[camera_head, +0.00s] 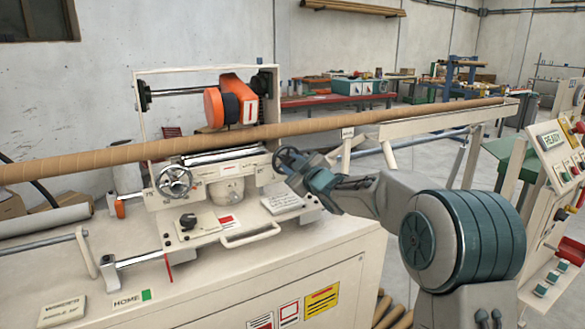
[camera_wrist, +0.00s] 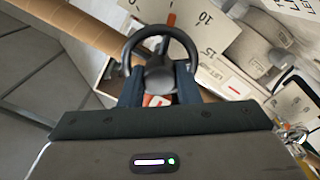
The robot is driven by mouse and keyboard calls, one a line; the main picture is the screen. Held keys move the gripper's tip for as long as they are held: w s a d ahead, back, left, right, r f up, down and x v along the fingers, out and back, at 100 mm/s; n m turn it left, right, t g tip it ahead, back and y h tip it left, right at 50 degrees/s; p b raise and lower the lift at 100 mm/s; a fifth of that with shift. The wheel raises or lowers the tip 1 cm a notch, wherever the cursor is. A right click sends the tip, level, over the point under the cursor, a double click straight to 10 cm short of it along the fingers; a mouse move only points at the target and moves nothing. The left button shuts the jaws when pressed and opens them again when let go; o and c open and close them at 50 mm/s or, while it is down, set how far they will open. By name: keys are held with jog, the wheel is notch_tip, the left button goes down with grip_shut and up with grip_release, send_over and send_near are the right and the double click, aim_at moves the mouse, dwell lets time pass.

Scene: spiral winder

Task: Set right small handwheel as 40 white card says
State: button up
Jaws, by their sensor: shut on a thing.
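The right small handwheel is a black ring with a grey hub, on the right side of the cream carriage. In the wrist view the handwheel (camera_wrist: 131,46) sits between the two dark blue fingers of my gripper (camera_wrist: 160,78), which is shut on it. An orange-red pointer (camera_wrist: 172,20) shows above its rim, near a cream scale plate (camera_wrist: 210,57) marked 10 and 15. In the head view the handwheel (camera_head: 281,158) is partly covered by my gripper (camera_head: 296,166). A white card (camera_head: 281,203) lies below it on the carriage; its text is too small to read.
A second, silvery handwheel (camera_head: 174,181) is at the carriage's left. A long brown tube (camera_head: 105,156) crosses above the carriage. A control panel (camera_head: 553,150) reading READY stands at the right. Another card (camera_head: 62,309) lies at the machine's front left.

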jog(key=shift+f, duration=0.1)
jog(key=o, duration=1)
jog(key=shift+c, duration=0.2)
jog(key=shift+s+d, duration=0.1)
jog(key=v, duration=1.3)
jog(key=shift+s, duration=0.25)
jog(key=shift+d, duration=0.15)
